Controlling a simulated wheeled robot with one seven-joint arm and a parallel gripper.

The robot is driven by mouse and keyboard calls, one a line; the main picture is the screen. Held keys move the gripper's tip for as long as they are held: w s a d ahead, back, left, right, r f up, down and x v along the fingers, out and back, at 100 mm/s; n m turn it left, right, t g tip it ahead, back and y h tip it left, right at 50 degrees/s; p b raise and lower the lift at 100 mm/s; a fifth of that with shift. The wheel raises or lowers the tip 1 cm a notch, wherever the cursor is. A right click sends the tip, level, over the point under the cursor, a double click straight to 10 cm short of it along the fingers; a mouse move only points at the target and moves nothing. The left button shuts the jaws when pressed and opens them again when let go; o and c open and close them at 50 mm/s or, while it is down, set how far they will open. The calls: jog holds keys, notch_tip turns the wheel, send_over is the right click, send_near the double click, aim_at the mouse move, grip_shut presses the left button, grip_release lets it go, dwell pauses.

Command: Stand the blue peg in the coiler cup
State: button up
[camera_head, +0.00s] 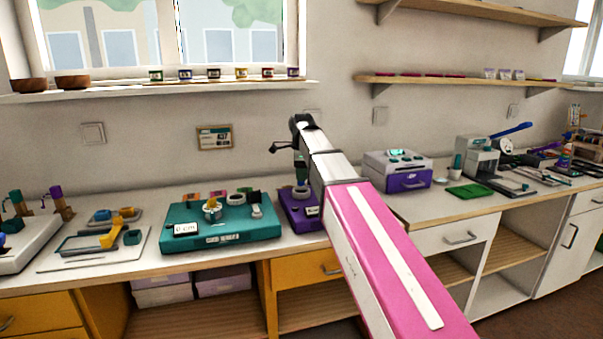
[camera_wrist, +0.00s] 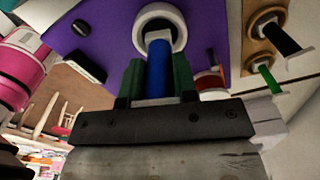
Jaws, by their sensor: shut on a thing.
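My gripper (camera_wrist: 157,80) is shut on the blue peg (camera_wrist: 159,68), which sits between its two dark green fingers. In the wrist view the peg's far end lies at the opening of a round white cup (camera_wrist: 140,33) on a purple board (camera_wrist: 107,22). I cannot tell whether the peg's end is inside the cup or just above it. In the head view my gripper (camera_head: 300,165) points down over the purple board (camera_head: 294,217), and the white cup (camera_head: 301,193) shows just below it. The peg is not clear in the head view.
A teal board (camera_head: 262,232) with a small cup and white rings stands close on the left. A purple-and-white box (camera_head: 408,182) stands to the right.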

jog(key=shift+f, duration=0.65)
dwell(0.4)
jog(key=o, duration=1)
jog(key=shift+r, duration=0.1)
jog(key=shift+r, duration=3.45)
